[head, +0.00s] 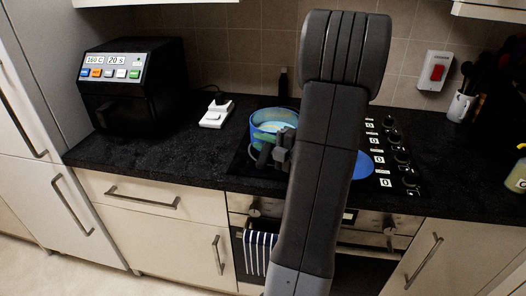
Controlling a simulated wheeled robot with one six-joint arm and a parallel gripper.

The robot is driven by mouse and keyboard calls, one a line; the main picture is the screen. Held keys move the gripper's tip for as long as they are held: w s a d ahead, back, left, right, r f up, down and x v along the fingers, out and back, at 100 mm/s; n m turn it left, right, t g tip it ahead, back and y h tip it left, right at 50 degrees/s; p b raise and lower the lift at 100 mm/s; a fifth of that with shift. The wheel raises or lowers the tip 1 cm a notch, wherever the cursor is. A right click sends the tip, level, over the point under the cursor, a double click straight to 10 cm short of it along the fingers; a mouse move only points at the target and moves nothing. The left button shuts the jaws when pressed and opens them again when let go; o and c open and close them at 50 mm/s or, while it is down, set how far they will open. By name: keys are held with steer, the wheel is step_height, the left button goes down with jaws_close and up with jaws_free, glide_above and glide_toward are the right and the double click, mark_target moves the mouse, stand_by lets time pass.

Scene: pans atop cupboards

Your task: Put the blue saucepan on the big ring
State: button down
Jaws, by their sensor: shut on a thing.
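The blue saucepan (263,117) is at the left part of the black hob, upright, with its open top showing. My gripper (272,150) is at the pan's near side and shut on it. The grip point is small and dark, so I cannot tell exactly which part is held. I cannot tell whether the pan's base touches the hob. My arm covers the middle of the hob, and I cannot make out the big ring. A flat blue shape (362,166) shows just right of my arm on the hob, mostly hidden.
Hob knobs (402,157) with labels line the hob's right side. A black air fryer (131,86) and a white device (216,114) stand to the left. A utensil pot (461,106) stands at the right. The worktop left of the hob has free room.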

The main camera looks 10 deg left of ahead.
steer(key=shift+f, duration=1.7)
steer(key=c, duration=1.3)
jaws_free()
steer(key=shift+d, duration=0.15)
steer(key=b+v, duration=0.1)
steer(key=v, duration=1)
steer(key=shift+s+d, duration=0.3)
steer(key=shift+d, duration=0.05)
